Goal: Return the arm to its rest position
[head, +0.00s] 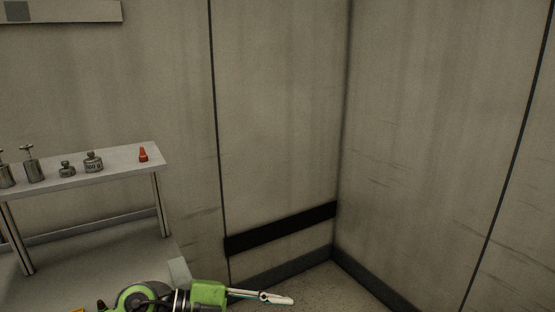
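My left gripper (278,299) shows at the bottom edge, pointing right, on a green arm that comes in from the lower left. Its thin fingers are seen almost edge-on, so I cannot tell whether they are open or shut. No object shows at its fingertips. Part of the arm is cut off by the bottom of the view. My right gripper is not in view.
A raised shelf (115,166) on metal legs stands at the left. It bears several metal weights, one a marked weight (93,162), and a small red cone-shaped thing (143,155). Panelled walls meet in a corner at right. Bare floor (322,284) shows below the corner.

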